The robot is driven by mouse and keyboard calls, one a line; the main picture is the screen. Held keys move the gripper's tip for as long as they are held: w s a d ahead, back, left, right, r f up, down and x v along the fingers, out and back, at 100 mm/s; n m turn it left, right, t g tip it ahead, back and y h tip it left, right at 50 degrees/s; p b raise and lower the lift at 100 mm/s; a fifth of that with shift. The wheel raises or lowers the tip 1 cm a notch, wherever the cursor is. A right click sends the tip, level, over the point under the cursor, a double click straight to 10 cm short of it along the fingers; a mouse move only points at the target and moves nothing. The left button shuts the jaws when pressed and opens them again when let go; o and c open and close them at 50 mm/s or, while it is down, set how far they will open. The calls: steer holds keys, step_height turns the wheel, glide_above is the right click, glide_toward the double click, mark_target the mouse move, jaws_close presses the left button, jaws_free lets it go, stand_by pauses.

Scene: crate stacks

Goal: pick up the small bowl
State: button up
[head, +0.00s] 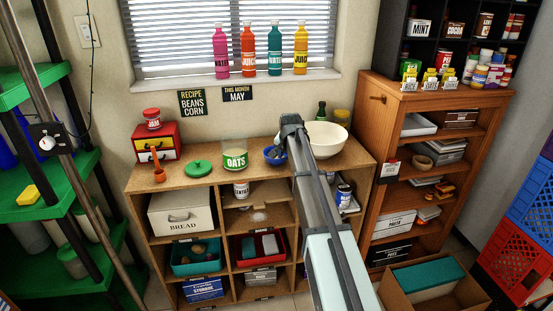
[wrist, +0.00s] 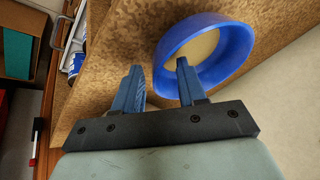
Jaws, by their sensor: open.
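The small blue bowl (head: 275,160) stands on the wooden counter top, between the oats jar and the big cream bowl (head: 340,138). In the wrist view the blue bowl (wrist: 235,56) fills the upper middle, with a pale inside. My gripper (wrist: 157,64) is open and empty. Its right finger overlaps the bowl's near wall and opening, while its left finger is outside the rim, over the counter. I cannot tell whether the fingers touch the bowl. In the head view my arm covers the counter to the bowl's right and hides much of the gripper.
The oats jar (head: 235,155), green lid (head: 198,168) and red-yellow drawer box (head: 156,141) stand left on the counter (head: 215,179). A green bottle (head: 321,111) and a yellow-lidded jar (head: 342,116) stand behind the cream bowl.

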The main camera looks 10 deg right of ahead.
steer(key=shift+w+f, duration=0.15)
steer(key=shift+f, duration=0.15)
jaws_close()
stand_by(0.3)
